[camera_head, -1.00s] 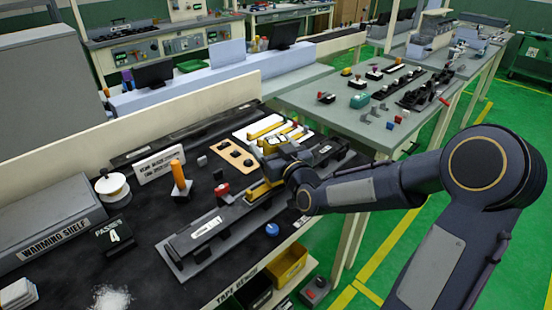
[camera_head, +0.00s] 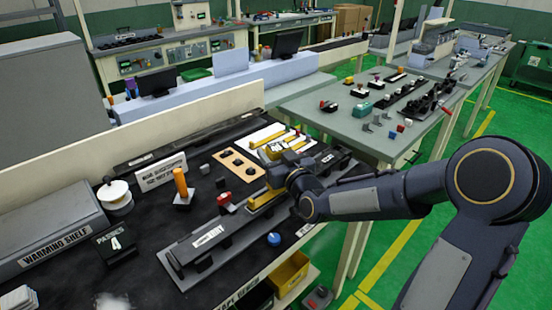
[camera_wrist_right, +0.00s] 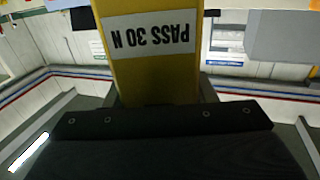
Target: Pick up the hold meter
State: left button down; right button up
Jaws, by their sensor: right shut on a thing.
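The hold meter is a yellow body (camera_wrist_right: 152,72) with a white label reading "PASS 30 N", upside down in the right wrist view. In the head view a yellow part of it (camera_head: 263,198) shows just below my right gripper, over the long grey rail on the black bench. My right gripper (camera_head: 273,188) is shut on the hold meter; the dark hand hides much of the grip. Whether the meter touches the rail cannot be told. My left gripper is not in view.
The long grey rail (camera_head: 207,238) lies along the bench front. An orange-handled tool (camera_head: 181,184), a wooden strip with holes (camera_head: 238,165), a red-topped piece (camera_head: 225,198) and a blue knob (camera_head: 274,239) are close by. A yellow bin (camera_head: 289,272) is below the bench edge.

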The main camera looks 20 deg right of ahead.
aim_at(274, 143)
notch_tip(274, 143, up, 3)
jog(key=s+d+r+p, duration=0.1)
jog(key=s+d+r, duration=0.3)
jog(key=s+r, duration=0.5)
jog(key=s, duration=0.4)
jog(key=shift+s+d+r+p, duration=0.15)
jog(key=shift+s+d+p, duration=0.05)
jog(key=shift+p, duration=0.15)
